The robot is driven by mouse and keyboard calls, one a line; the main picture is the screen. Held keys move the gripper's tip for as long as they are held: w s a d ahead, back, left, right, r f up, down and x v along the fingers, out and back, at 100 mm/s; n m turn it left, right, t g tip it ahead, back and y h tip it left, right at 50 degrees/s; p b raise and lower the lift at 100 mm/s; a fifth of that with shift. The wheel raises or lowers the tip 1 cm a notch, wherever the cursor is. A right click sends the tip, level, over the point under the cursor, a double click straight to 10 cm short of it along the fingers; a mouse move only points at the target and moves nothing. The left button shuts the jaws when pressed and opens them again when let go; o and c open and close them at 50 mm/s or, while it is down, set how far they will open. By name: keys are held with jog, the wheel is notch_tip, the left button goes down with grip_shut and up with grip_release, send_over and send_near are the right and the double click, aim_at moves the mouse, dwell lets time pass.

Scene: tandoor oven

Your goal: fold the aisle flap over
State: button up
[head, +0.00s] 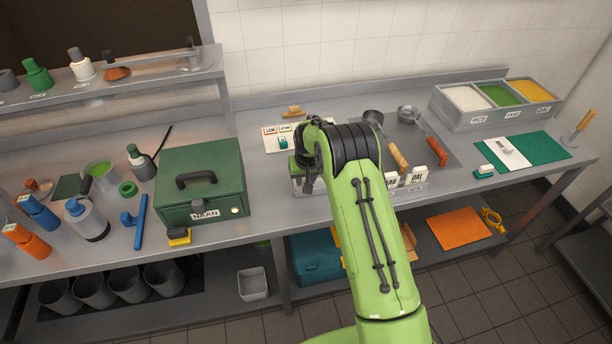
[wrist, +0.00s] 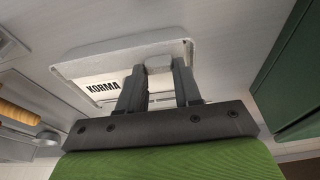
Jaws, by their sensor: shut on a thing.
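My gripper (wrist: 160,72) shows in the wrist view with its two dark fingers closed on a small pale block (wrist: 158,63). The block is at the edge of a white, round-cornered lid or tray (wrist: 120,62) with a KORMA label (wrist: 103,86). I cannot tell whether the block is part of it. In the head view my green arm reaches over the counter and hides the fingertips and most of what they hold; a grey container edge (head: 297,184) shows beside the wrist. No part is clearly recognisable as the aisle flap.
A green NAAN box (head: 200,184) stands close left of my wrist. A labelled white board (head: 272,143) lies behind it. Ladles with wooden and red handles (head: 437,151) lie to the right. A container of rice and sauces (head: 462,121) stands at the back right.

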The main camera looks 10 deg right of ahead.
jog(key=shift+w+g, duration=0.25)
jog(key=shift+g, duration=0.25)
jog(key=shift+f, duration=0.15)
jog(key=o, duration=1.1)
jog(key=shift+c, duration=0.2)
notch_tip(320, 180, up, 16)
jog(key=s, duration=0.2)
jog(key=shift+s+f, duration=0.2)
jog(key=shift+a, duration=0.1)
